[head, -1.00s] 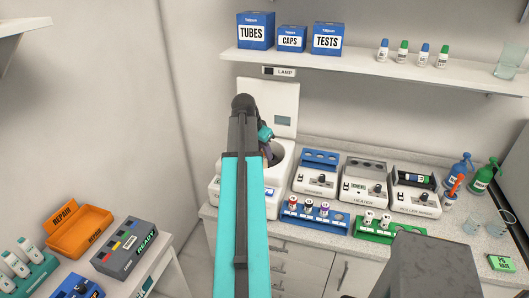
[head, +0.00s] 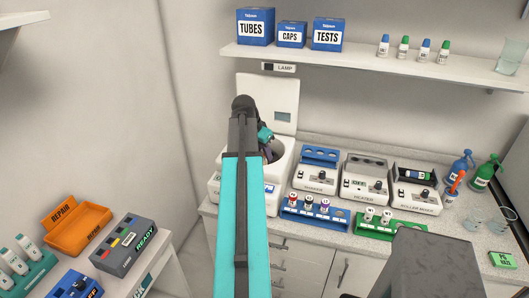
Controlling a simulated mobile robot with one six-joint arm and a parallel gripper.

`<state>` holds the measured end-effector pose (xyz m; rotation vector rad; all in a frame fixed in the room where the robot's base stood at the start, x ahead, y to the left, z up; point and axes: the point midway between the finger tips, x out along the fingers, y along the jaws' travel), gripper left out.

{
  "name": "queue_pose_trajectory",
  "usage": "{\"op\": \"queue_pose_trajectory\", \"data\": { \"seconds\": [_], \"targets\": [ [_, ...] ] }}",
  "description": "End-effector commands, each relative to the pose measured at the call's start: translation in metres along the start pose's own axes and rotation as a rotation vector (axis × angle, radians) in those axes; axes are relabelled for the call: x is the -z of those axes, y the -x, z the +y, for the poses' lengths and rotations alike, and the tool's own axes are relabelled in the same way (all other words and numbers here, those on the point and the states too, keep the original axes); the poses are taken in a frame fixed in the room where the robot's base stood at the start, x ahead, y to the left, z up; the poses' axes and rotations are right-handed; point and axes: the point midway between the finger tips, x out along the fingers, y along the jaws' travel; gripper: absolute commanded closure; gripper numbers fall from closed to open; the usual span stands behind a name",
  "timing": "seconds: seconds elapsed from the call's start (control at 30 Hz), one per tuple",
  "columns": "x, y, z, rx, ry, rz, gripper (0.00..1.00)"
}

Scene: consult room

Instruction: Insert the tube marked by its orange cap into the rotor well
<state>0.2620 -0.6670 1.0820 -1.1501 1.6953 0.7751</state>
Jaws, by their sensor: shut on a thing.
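The white centrifuge (head: 284,170) stands on the counter with its lid (head: 285,115) raised. The dark rotor bowl (head: 279,151) is open, but my arm covers much of it and I cannot make out the wells. My gripper (head: 267,152) shows only in part, just right of my arm's end, over the bowl. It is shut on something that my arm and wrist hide. No orange cap shows at the gripper, so I cannot tell the tube's tilt or whether it touches a well.
Right of the centrifuge are a shaker, a heater (head: 367,184) and a roller mixer (head: 414,190). Before them stand a blue rack (head: 316,219) with capped tubes and a green rack (head: 388,229). Bottles and glass beakers (head: 478,219) fill the right. An orange tray (head: 80,230) lies at lower left.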

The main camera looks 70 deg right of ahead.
Motion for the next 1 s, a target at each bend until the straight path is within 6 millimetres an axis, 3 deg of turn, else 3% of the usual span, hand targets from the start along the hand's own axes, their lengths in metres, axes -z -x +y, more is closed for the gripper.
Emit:
{"op": "queue_pose_trajectory", "data": {
  "seconds": [1.0],
  "targets": [
    [-0.009,-0.022,0.000,0.000,0.000,0.000,0.98]
  ]
}}
